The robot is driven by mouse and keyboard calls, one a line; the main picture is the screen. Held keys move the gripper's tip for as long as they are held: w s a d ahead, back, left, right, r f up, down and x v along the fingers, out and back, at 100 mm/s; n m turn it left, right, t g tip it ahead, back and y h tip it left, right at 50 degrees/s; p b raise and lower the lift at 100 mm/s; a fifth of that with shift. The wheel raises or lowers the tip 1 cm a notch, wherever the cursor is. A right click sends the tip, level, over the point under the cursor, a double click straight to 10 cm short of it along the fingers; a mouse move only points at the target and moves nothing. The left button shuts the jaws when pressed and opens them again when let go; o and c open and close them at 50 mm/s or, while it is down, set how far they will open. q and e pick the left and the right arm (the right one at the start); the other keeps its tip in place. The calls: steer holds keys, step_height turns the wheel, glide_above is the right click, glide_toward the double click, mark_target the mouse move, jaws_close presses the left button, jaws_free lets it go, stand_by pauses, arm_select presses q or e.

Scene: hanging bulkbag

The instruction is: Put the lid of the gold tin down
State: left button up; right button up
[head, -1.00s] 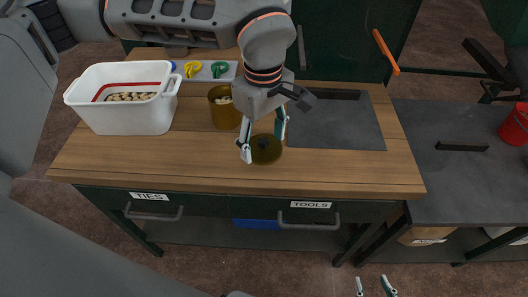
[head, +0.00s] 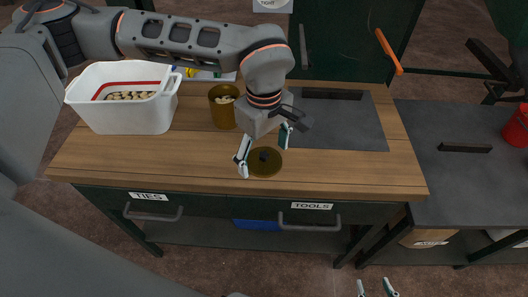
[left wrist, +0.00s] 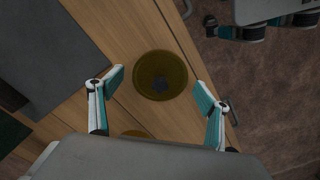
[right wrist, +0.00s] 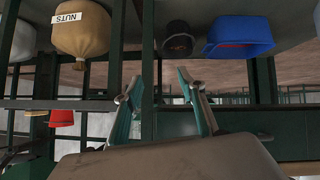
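The gold tin's lid (head: 270,168), a round brown-gold disc with a dark knob, lies flat on the wooden bench top near the front edge. It also shows in the left wrist view (left wrist: 160,88). My left gripper (head: 264,150) is open just above and behind the lid, its fingers apart from the knob. The gold tin (head: 223,116) stands open to the left of the gripper, with pale pieces inside. Its edge shows low in the left wrist view. My right gripper (head: 378,288) is open and empty, low in front of the bench.
A white bin (head: 130,115) with nuts stands at the left. A dark mat (head: 345,122) covers the right of the bench. A grey side table (head: 450,185) carries a red container (head: 516,125). Front bench wood right of the lid is clear.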

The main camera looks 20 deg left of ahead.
mark_target(264, 155)
arm_select(q)
step_height(264, 155, up, 12)
steer(key=p, duration=0.1)
steer(key=shift+r+p, duration=0.2)
steer(key=shift+p, duration=0.15)
steer(key=shift+s, duration=0.15)
stand_by(0.6)
